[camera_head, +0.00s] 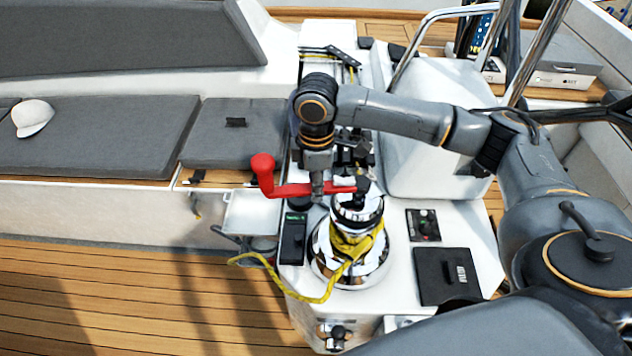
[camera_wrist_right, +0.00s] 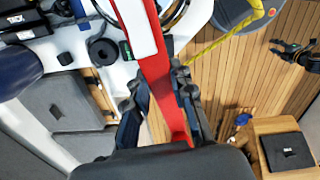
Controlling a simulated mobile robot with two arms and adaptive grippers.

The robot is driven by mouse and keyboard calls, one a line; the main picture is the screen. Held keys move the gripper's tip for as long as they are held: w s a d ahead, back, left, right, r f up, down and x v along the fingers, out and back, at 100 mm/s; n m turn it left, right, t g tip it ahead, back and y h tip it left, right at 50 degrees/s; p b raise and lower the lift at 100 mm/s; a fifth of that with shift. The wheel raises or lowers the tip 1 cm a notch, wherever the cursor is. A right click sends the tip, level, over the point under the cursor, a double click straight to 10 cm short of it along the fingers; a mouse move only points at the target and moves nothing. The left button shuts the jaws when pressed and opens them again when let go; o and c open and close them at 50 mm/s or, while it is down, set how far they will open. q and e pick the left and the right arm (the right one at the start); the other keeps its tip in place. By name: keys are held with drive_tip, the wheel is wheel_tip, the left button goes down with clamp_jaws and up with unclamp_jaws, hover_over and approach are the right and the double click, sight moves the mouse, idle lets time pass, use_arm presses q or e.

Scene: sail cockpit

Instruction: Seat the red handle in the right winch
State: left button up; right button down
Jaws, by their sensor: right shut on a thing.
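A dark jointed thing, apparently my left gripper (camera_wrist_right: 291,52), shows at the wrist view's right edge, too small to read.
A black switch panel (camera_head: 292,240) stands left of the winch, and a black hatch (camera_head: 447,275) lies to its right. The yellow rope (camera_head: 285,282) trails left over the console edge. Grey seat cushions (camera_head: 110,135) and wooden floor (camera_head: 130,290) lie to the left.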

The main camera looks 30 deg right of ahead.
drive_tip(key=shift+f, duration=0.95)
drive_tip(key=shift+f, duration=0.55)
idle(0.4)
drive_tip(key=c, duration=0.6)
unclamp_jaws()
drive_tip(key=shift+r, duration=0.1)
wheel_tip(320, 180, up, 7)
drive_tip(key=p, duration=0.8)
drive_tip(key=shift+r+p, duration=0.9)
drive_tip(key=shift+r, duration=0.05)
